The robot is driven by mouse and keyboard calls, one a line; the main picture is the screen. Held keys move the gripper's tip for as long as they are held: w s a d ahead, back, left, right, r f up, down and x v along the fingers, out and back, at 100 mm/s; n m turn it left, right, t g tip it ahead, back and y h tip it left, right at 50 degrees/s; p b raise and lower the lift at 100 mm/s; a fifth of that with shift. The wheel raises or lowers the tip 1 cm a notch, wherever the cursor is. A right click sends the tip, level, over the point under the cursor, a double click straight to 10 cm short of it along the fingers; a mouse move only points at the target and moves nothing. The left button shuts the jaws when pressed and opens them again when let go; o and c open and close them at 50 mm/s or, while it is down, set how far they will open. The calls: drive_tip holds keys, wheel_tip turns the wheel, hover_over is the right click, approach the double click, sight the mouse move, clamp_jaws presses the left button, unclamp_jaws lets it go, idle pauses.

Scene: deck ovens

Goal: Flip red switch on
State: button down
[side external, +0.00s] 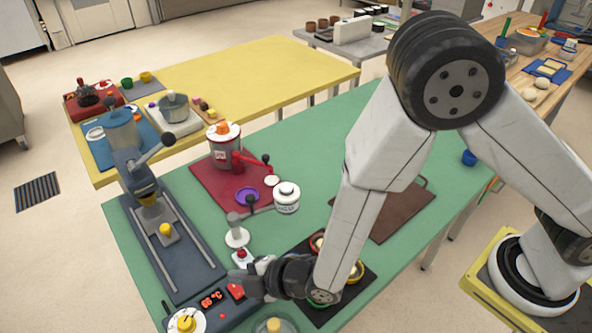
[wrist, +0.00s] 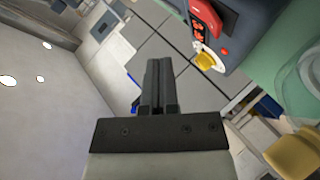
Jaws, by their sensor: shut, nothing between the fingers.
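A red switch (side external: 236,290) sits on the dark control box (side external: 248,306) at the front edge of the green table, right of a lit red display (side external: 211,299). Which way the switch is tipped is too small to tell. My gripper (side external: 240,279) is shut and empty, just behind and above the switch; contact cannot be made out. In the wrist view, the shut fingers (wrist: 158,68) point past the box, and a red part (wrist: 208,14) by the display shows at the top right; whether it is the switch is unclear.
A yellow knob (side external: 186,323) on a white dial is left of the display. A white-based lever (side external: 237,236) stands close behind my gripper. A dark tray (side external: 325,311) with coloured round items lies under my forearm. A white jar (side external: 286,196) stands farther back.

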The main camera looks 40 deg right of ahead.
drive_tip(key=shift+s+r, duration=0.35)
drive_tip(key=shift+r, duration=0.55)
drive_tip(key=shift+w+d+r+m, duration=0.15)
drive_tip(key=shift+w+d+m, duration=0.15)
drive_tip(key=shift+d, duration=0.15)
drive_tip(key=d+r+m+g+h, duration=0.3)
drive_tip(key=d+m, duration=0.3)
drive_tip(key=d, duration=0.6)
drive_tip(key=d+r+m+g+h, duration=0.25)
drive_tip(key=d+m, duration=0.45)
drive_tip(key=d, duration=0.4)
drive_tip(key=s+d+r+m+g+h, duration=0.1)
drive_tip(key=s+d+r+m+g, duration=0.1)
drive_tip(key=s+d+m, duration=0.3)
drive_tip(key=s+d, duration=0.1)
drive_tip(key=d, duration=0.2)
drive_tip(key=shift+s+d+r, duration=0.3)
drive_tip(key=shift+d, duration=0.05)
